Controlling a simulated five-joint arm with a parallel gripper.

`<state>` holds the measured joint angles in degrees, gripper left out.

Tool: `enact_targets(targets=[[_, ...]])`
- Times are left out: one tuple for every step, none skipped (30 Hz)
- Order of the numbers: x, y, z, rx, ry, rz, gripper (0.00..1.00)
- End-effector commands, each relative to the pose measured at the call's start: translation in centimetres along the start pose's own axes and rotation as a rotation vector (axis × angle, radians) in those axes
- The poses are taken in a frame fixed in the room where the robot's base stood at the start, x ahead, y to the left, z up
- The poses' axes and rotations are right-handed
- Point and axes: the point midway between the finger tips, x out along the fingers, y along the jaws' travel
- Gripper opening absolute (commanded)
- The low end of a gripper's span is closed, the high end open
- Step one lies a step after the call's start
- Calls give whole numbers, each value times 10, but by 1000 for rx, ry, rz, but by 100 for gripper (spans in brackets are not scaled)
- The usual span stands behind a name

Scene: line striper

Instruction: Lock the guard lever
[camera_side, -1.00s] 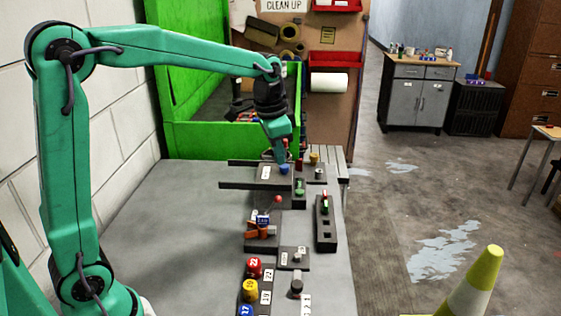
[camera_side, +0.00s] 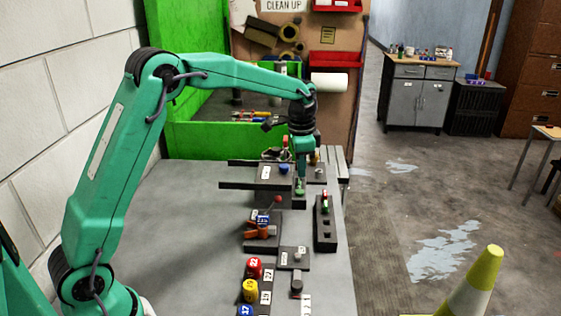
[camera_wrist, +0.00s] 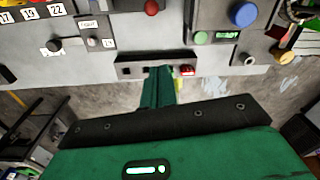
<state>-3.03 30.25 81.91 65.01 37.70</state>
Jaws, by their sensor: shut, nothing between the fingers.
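A lever with a red ball knob (camera_side: 277,199) rises from a dark base beside a blue tag (camera_side: 263,220) and an orange part (camera_side: 258,232) in the side view. I cannot tell for certain that it is the guard lever. Its red knob (camera_wrist: 151,7) seems to show at the top edge of the wrist view. My gripper (camera_side: 301,190) is shut and empty, pointing down near a green button (camera_side: 299,195). In the wrist view my gripper (camera_wrist: 159,72) overlaps the dark slotted block (camera_wrist: 128,70), which has a red part (camera_wrist: 187,70) at its right end.
The slotted block (camera_side: 325,238) stands on the grey table (camera_side: 195,220), right of the lever base. A blue knob (camera_side: 284,169) is on a plate farther back. Red, yellow and blue numbered knobs (camera_side: 250,290) line the front. The table's left side is clear.

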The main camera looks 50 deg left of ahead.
Motion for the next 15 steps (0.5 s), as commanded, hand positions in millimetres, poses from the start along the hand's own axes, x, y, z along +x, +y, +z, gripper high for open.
enact_targets(targets=[[0, 0, 0, 0, 0, 0, 0], [0, 0, 0, 0, 0, 0, 0], [0, 0, 0, 0, 0, 0, 0], [0, 0, 0, 0, 0, 0, 0], [0, 0, 0, -1, 0, 0, 0], [0, 0, 0, -1, 0, 0, 0], [0, 0, 0, -1, 0, 0, 0], [0, 0, 0, -1, 0, 0, 0], [1, 0, 0, -1, 0, 0, 0], [2, 0, 0, -1, 0, 0, 0], [3, 0, 0, -1, 0, 0, 0], [5, 0, 0, -1, 0, 0, 0], [6, 0, 0, -1, 0, 0, 0], [8, 0, 0, -1, -1, 1, 0], [11, 0, 1, -1, -1, 1, 0]])
